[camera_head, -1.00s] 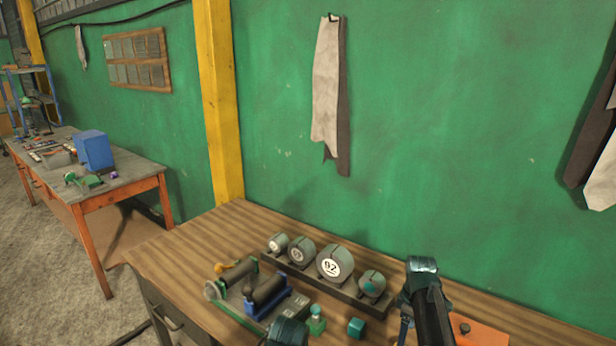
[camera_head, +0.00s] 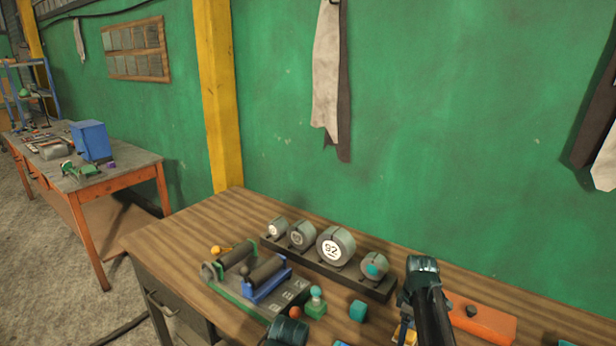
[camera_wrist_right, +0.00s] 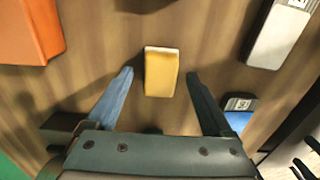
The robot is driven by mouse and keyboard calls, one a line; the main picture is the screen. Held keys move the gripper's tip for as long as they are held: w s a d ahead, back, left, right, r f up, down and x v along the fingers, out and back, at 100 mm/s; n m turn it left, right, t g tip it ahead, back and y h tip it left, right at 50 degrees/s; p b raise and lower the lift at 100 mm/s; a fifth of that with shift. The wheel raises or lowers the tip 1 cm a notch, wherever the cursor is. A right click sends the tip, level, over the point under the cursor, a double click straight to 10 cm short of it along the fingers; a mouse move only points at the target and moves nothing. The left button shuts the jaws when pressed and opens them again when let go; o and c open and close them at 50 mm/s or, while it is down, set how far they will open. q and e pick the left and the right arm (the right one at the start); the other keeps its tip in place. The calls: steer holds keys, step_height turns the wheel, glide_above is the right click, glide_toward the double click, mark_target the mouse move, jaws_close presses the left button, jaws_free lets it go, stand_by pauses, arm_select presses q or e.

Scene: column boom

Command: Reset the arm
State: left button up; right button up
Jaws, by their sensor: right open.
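My right arm (camera_head: 430,295) reaches over the wooden bench at the right of the head view; its fingers are hidden there. In the right wrist view my right gripper (camera_wrist_right: 158,90) is open, with a blue finger and a dark finger apart. A yellow block (camera_wrist_right: 161,72) with a pale edge lies on the bench between and just beyond the fingertips, apart from them. A dark rounded part at the bottom of the head view (camera_head: 288,331) appears to be my left arm. Its gripper cannot be made out.
A rack of round gauges (camera_head: 336,246) stands along the back of the bench. A roller fixture (camera_head: 265,280), a green-based knob (camera_head: 316,303) and a teal cube (camera_head: 358,310) sit in front. An orange block (camera_head: 483,323) lies right of my arm. The green wall is behind.

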steer(key=r+p, duration=0.1)
steer(key=r, duration=0.1)
steer(key=shift+s+a+r+p, duration=0.1)
steer(key=shift+s+r+p, duration=0.1)
steer(key=shift+r+p, duration=0.2)
steer(key=s+a, duration=0.2)
steer(key=s, duration=0.2)
steer(key=s+a, duration=0.2)
steer(key=s, duration=0.3)
steer(key=s+a+p, duration=0.1)
steer(key=s+a, duration=0.1)
steer(key=s, duration=0.2)
steer(key=shift+s+r, duration=0.4)
steer(key=shift+w, duration=0.15)
